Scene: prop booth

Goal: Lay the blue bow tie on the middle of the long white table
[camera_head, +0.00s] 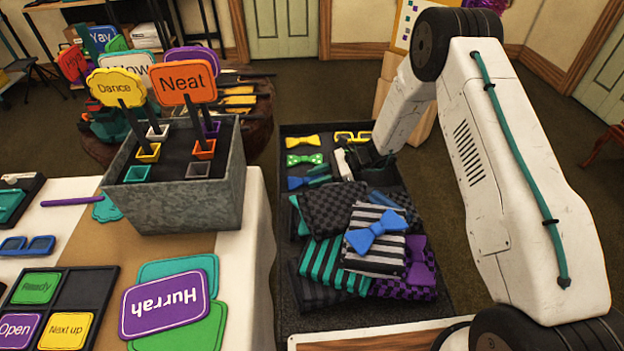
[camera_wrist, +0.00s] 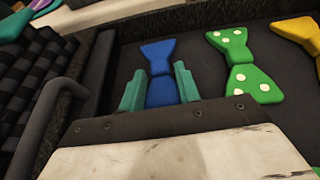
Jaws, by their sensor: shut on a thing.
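My gripper (camera_wrist: 159,88) is shut on a blue bow tie (camera_wrist: 160,60), its teal fingers on either side of the knot. In the head view this blue bow tie (camera_head: 297,183) shows at the left of my gripper (camera_head: 322,178), partly hidden by it, over the dark tray (camera_head: 290,318). I cannot tell whether it is lifted off the tray floor.
A green dotted bow tie (camera_wrist: 240,70) and a yellow one (camera_wrist: 300,33) lie beside the held one. A grey sign box (camera_head: 180,210), paper signs (camera_head: 165,303) and a black card tray (camera_head: 92,290) crowd the table. A purple bow tie (camera_head: 420,266) lies among the patterned boxes.

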